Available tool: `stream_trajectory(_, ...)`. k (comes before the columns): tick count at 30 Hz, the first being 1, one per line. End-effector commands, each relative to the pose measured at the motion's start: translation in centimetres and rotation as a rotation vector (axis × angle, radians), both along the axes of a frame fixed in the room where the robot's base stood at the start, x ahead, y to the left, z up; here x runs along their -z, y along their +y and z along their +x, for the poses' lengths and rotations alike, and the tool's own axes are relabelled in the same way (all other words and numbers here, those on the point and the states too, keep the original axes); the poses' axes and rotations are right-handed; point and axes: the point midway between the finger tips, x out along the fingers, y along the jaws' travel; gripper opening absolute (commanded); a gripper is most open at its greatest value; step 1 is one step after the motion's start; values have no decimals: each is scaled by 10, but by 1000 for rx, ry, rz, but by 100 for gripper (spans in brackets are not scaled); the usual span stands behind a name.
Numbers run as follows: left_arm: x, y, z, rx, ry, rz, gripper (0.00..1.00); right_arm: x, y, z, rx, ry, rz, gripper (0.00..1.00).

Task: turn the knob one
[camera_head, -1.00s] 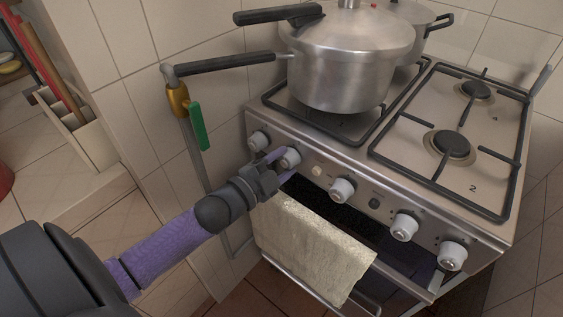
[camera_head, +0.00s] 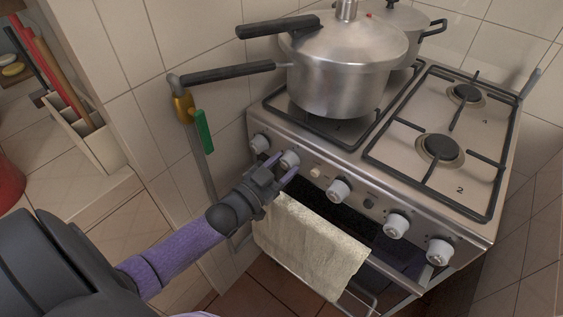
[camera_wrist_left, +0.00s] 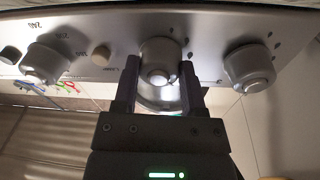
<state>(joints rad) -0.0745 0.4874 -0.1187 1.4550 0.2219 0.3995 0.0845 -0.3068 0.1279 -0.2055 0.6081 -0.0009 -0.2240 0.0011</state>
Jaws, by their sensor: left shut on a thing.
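My left gripper (camera_head: 280,169) is at the front panel of the stove, with its two purple fingers on either side of the second knob from the left (camera_head: 291,158). This round, pale grey knob also shows in the left wrist view (camera_wrist_left: 158,57), between the fingers. The gripper is shut on it; the fingers cover part of its sides. The leftmost knob (camera_head: 259,143) is free beside it and shows at the right in the left wrist view (camera_wrist_left: 250,68). My right gripper is not in view.
A large pressure cooker (camera_head: 345,80) stands on the left burner, its long handles pointing left. A cloth (camera_head: 310,245) hangs on the oven handle just below the gripper. More knobs (camera_head: 339,190) line the panel to the right. A tiled wall is at the left.

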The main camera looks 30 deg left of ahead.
Motion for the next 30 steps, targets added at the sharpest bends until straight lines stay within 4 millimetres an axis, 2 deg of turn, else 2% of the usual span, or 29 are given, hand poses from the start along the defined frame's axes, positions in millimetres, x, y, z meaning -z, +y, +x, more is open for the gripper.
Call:
stream_trajectory(15,1,-2,0,0,40,-465,0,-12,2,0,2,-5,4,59)
stream_trajectory(30,2,-2,0,0,61,-717,0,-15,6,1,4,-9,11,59)
